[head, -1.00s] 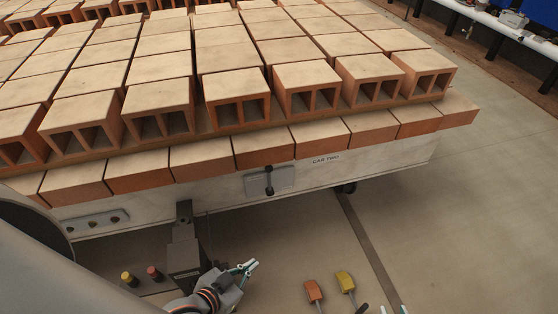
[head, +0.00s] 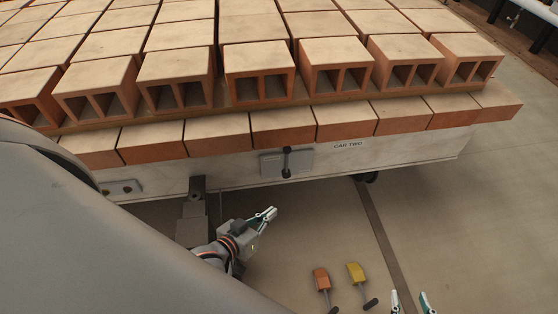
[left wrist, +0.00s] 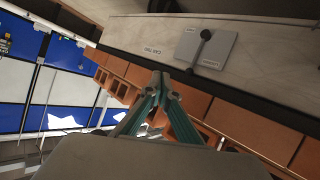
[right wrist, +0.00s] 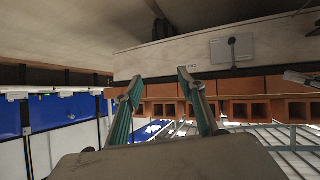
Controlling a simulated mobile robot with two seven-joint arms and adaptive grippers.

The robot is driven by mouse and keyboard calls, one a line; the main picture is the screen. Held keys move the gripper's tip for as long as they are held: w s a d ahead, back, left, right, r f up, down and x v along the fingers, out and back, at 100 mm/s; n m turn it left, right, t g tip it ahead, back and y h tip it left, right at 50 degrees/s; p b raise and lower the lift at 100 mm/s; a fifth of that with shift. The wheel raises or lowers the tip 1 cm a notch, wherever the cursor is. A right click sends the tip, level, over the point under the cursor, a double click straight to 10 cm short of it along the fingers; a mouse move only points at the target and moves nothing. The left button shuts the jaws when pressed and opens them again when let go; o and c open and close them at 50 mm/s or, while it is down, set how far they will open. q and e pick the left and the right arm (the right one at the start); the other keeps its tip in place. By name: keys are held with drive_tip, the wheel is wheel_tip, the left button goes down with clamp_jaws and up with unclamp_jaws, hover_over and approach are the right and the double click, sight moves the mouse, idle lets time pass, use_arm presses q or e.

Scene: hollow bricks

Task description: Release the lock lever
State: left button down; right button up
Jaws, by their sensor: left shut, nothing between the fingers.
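The lock lever (head: 287,162) is a short dark bar on a grey plate (head: 301,160), on the pale side of the brick car. It stands upright in the head view. The lever (left wrist: 199,50) and plate (left wrist: 218,50) also show in the left wrist view, and the plate (right wrist: 244,47) shows in the right wrist view. My left gripper (head: 271,213) is shut and empty, below the lever and apart from it. My right gripper (head: 411,300) is open and empty at the bottom edge, far below and right of the lever.
Hollow bricks (head: 335,62) fill the car above the lever. A "CAR TWO" label (head: 348,145) is right of the plate. An orange pendant-like object (head: 321,278) and a yellow one (head: 355,272) stand low between my grippers. The floor (head: 460,230) at right is clear.

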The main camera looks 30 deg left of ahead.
use_arm(q)
drive_tip(key=w+a+f+n+t+y+b, duration=0.2)
drive_tip(key=w+a+f+n+b, duration=0.3)
drive_tip(key=n, duration=0.5)
drive_tip(key=w+a+f+n+t+y+b, duration=0.1)
drive_tip(key=w+a+f+n+t+b, duration=0.3)
drive_tip(key=w+a+n, duration=0.5)
drive_tip(key=f+b, duration=0.2)
drive_tip(key=b, duration=0.1)
drive_tip(key=shift+w+n+y, duration=0.4)
use_arm(e)
wheel_tip(320, 180, down, 7)
drive_tip(key=a, duration=0.2)
drive_tip(key=shift+s+f+y, duration=0.15)
drive_tip(key=shift+f+y, duration=0.05)
drive_tip(key=shift+y, duration=0.1)
